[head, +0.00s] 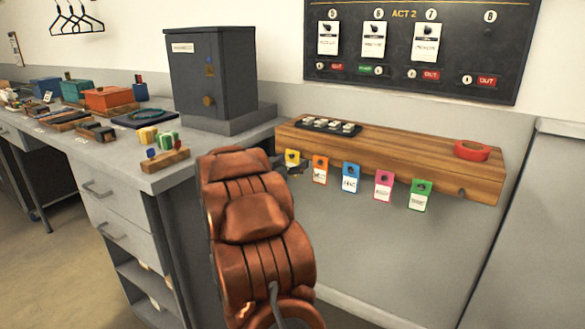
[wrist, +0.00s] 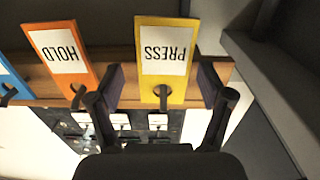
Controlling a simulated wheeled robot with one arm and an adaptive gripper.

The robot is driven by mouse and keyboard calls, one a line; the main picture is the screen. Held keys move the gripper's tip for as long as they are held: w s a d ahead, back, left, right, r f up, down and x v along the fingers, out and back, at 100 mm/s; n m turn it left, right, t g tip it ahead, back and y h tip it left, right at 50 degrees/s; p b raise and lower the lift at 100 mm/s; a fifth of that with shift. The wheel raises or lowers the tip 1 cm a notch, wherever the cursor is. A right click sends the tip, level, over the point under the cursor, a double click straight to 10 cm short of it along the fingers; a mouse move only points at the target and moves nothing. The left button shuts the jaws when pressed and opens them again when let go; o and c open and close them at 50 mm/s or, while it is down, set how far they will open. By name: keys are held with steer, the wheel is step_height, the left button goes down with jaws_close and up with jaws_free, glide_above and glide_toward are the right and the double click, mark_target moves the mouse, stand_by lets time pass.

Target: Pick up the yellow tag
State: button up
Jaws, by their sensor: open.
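The yellow tag (head: 292,157) hangs at the left end of the front of a wooden shelf (head: 400,158), first in a row of coloured tags. In the wrist view the yellow tag (wrist: 165,75) reads PRESS, upside down, and hangs on a peg through its hole. My gripper (wrist: 162,88) is open, with one dark finger on each side of the yellow tag. Its left finger sits between the yellow tag and the orange tag (wrist: 62,58), which reads HOLD. I cannot tell whether either finger touches the yellow tag. In the head view my arm hides most of the gripper.
Orange, blue (head: 350,178), pink (head: 383,185) and green (head: 420,195) tags hang to the right. A black tray (head: 318,125) and red tape roll (head: 472,151) lie on the shelf. A dark grey cabinet (head: 212,75) stands on the left counter. A black board (head: 408,55) hangs above.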

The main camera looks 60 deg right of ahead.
steer(key=shift+w+d, duration=0.1)
steer(key=shift+d, duration=0.3)
steer(key=shift+c, duration=0.4)
steer(key=c, duration=0.8)
steer(key=shift+c, duration=0.2)
steer(key=shift+r+p, duration=0.4)
steer(key=shift+r, duration=0.05)
steer(key=a+p, duration=0.2)
steer(key=a, duration=1.6)
steer(key=shift+s+f, duration=0.15)
steer(key=shift+s, duration=0.05)
